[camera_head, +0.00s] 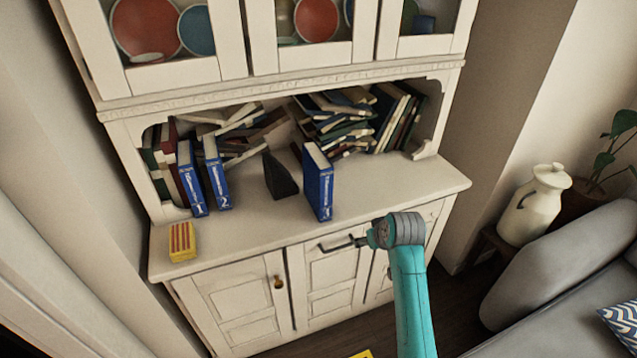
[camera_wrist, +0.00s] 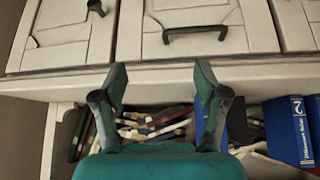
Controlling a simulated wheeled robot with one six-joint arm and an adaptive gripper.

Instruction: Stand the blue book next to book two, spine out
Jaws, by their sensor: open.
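The blue book (camera_head: 319,188), marked 3, stands upright on the cabinet counter, its lettered spine facing the front. Book two (camera_head: 216,180), also blue, stands further left with its spine out, beside book one (camera_head: 194,187). Book two also shows at the right of the wrist view (camera_wrist: 284,132). My gripper (camera_wrist: 160,78) is open and empty in front of the cabinet; its two fingers are apart. A blue patch behind its right finger looks like the blue book, mostly hidden. In the head view my arm hides most of the gripper.
A black wedge-shaped object (camera_head: 280,177) stands between book two and the blue book. A yellow, red-striped box (camera_head: 182,242) sits at the counter's left front. Loose books (camera_head: 345,115) lean in the shelf behind. The counter's right front (camera_head: 405,185) is clear.

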